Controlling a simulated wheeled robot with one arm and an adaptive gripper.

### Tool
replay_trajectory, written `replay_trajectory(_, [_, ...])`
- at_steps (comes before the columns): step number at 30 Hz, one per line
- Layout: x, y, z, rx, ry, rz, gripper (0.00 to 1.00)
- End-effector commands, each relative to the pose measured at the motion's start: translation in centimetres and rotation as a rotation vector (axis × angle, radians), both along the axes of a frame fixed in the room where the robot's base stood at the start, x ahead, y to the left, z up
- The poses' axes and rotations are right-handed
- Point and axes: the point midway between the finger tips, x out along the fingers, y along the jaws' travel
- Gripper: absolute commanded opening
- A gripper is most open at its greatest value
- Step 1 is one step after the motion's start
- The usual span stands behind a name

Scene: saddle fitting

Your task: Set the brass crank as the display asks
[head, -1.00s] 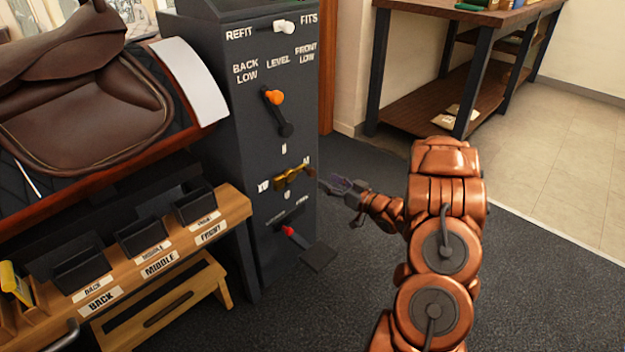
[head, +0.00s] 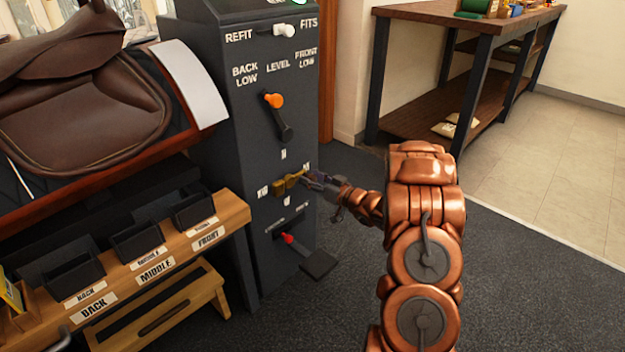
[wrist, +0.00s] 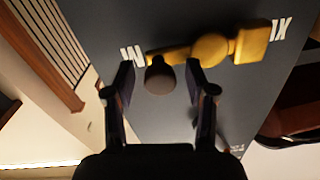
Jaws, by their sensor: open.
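The brass crank (head: 287,184) is on the front of the dark grey cabinet, below the orange-knobbed lever. In the wrist view the crank (wrist: 212,48) shows as a yellow bar, with a dark round knob (wrist: 160,78) at one end. My gripper (head: 312,178) is at the crank's right end in the head view. In the wrist view my gripper (wrist: 158,85) is open, with one finger on each side of the knob; contact cannot be told. Letter marks stand around the crank, partly too small to read. The display's face is not readable.
Above the crank are an orange-knobbed lever (head: 275,102) and a white-knobbed REFIT/FITS switch (head: 284,29). Below is a red-tipped lever (head: 288,238) with a dark pedal-like plate (head: 319,264). A wooden bench with bins (head: 137,240) stands left. A workbench (head: 440,12) stands back right.

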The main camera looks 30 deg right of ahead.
Motion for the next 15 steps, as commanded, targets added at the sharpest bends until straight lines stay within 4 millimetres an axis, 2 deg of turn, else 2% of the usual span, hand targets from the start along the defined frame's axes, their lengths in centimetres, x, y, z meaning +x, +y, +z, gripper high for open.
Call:
replay_trajectory(2, [-0.01,0.0,0.01,0.0,0.0,0.0,0.49])
replay_trajectory(15, [-0.02,0.03,-0.01,0.0,0.0,0.001,0.03])
